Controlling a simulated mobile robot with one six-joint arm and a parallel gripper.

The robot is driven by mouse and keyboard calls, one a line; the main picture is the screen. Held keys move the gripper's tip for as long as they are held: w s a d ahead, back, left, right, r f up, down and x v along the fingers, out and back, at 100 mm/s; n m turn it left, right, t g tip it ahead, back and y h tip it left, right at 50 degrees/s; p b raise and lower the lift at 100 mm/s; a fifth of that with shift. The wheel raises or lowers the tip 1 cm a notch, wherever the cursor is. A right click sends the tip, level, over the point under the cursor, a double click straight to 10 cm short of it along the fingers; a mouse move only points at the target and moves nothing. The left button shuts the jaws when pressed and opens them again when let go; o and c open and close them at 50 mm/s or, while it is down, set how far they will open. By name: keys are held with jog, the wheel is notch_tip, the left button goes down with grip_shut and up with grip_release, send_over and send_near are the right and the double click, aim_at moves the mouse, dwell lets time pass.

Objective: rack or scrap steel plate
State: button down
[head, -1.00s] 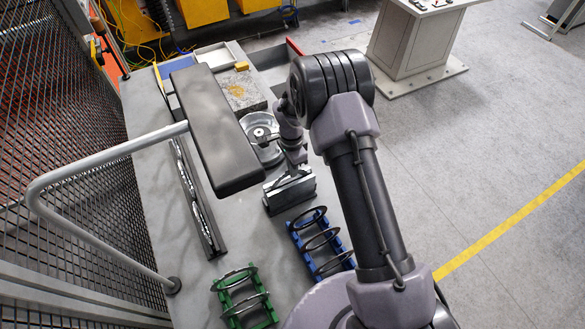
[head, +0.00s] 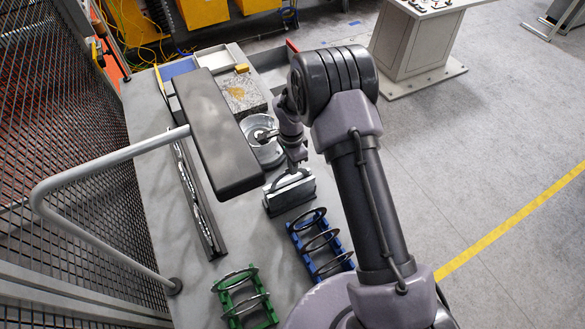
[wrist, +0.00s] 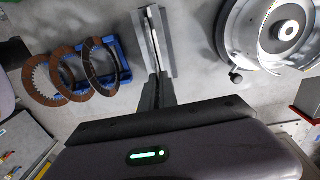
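A thin steel plate (head: 288,178), a ring, stands on edge in the slot of a grey gauge block (head: 290,198) on the table; its lower part is hidden. In the wrist view the plate (wrist: 153,35) shows edge-on between the block's walls (wrist: 143,45). My gripper (wrist: 156,92) is above the block, its narrow fingers close together at the plate's near edge. A blue rack (head: 309,251) with several brown-faced rings stands nearer the camera.
A round metal fixture (head: 268,152) stands behind the block. A dark padded panel (head: 215,130) on a bent rail overhangs the table's left side. A long dark rail (head: 197,195) lies left of the block. A mesh fence (head: 65,110) bounds the left.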

notch_tip(320, 180, up, 6)
jog(key=shift+p, duration=1.1)
jog(key=shift+r+p, duration=0.8)
jog(key=shift+r, duration=1.2)
